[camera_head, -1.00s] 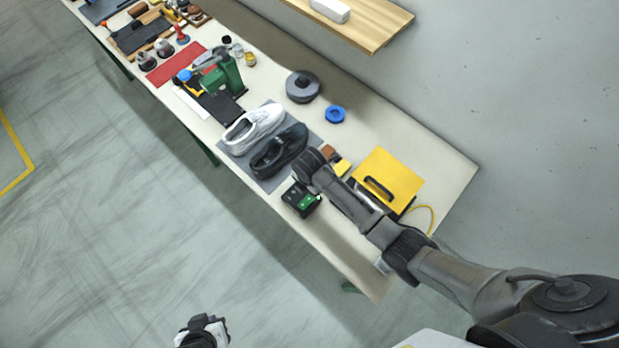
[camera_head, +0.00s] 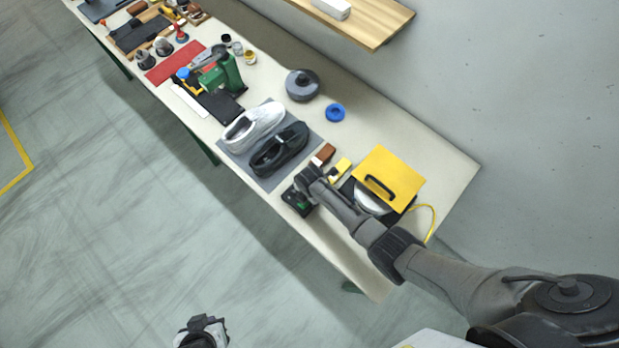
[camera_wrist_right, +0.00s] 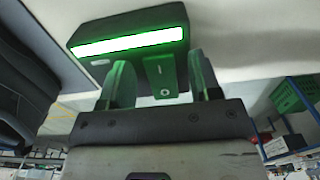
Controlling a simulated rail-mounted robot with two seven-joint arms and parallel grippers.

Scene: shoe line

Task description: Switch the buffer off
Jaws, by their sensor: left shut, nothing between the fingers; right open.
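The buffer (camera_head: 391,176) has a yellow cover with a black handle, a pale rounded part under it and a yellow cable, at the table's right end. A small black switch box (camera_head: 290,197) sits at the front table edge, partly hidden by my right gripper (camera_head: 302,187). In the right wrist view the box (camera_wrist_right: 180,22) has a lit green bar (camera_wrist_right: 128,41) and a rocker switch (camera_wrist_right: 163,82) marked I and O. My open right gripper (camera_wrist_right: 161,75) has one finger on each side of the rocker; contact is unclear. My left gripper (camera_head: 203,332) is shut and empty, over the floor.
A white shoe (camera_head: 253,122) and a black shoe (camera_head: 279,150) lie on a grey mat left of the box. A brown block (camera_head: 325,153) and a yellow block (camera_head: 340,169) lie between mat and buffer. A wooden shelf (camera_head: 365,22) is on the wall.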

